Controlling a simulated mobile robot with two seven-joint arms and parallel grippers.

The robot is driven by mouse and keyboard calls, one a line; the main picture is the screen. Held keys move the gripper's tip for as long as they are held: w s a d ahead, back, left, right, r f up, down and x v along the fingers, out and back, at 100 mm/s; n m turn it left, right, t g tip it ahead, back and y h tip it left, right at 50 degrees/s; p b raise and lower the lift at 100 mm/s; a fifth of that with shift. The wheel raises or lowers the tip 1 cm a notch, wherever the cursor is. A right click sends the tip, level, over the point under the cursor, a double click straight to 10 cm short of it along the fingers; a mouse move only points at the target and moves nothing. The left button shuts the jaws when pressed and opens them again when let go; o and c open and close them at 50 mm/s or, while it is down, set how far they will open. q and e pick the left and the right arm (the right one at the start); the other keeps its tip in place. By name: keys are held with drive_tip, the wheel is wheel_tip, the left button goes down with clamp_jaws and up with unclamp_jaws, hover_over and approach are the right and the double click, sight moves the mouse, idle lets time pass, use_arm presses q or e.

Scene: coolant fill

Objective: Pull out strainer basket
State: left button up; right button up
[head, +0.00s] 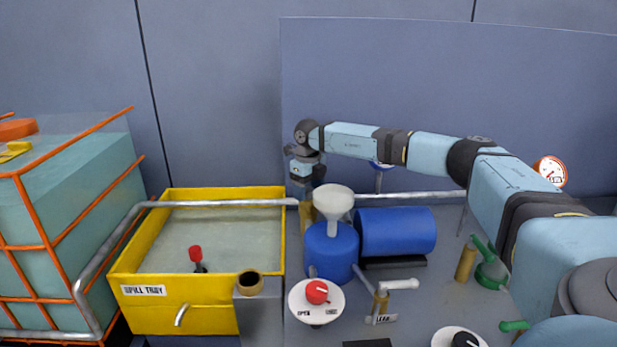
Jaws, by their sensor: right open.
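My right arm reaches in from the right. Its gripper (305,195) points down behind and to the left of the grey-white funnel (334,198). It is open, just above a brass cylindrical fitting (307,220) that stands beside the blue tank (331,250). The funnel hides part of this spot. I cannot clearly make out a strainer basket; it may be at the brass fitting, but I cannot tell. My left gripper is not in view.
A yellow spill tray (188,316) stands left, with a pipe (230,203) crossing above it. A blue cylinder (398,231), red-knob dial (317,294), lever valve (382,300) and green-handled valve (490,268) crowd the grey bench. An orange-framed tank (75,195) is far left.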

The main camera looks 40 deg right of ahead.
drive_tip(key=shift+f, duration=0.35)
drive_tip(key=shift+c, duration=0.5)
drive_tip(key=c, duration=1)
drive_tip(key=shift+o, duration=1.2)
drive_tip(key=shift+r+p, duration=0.3)
drive_tip(key=shift+p, duration=0.05)
drive_tip(key=shift+r, duration=0.1)
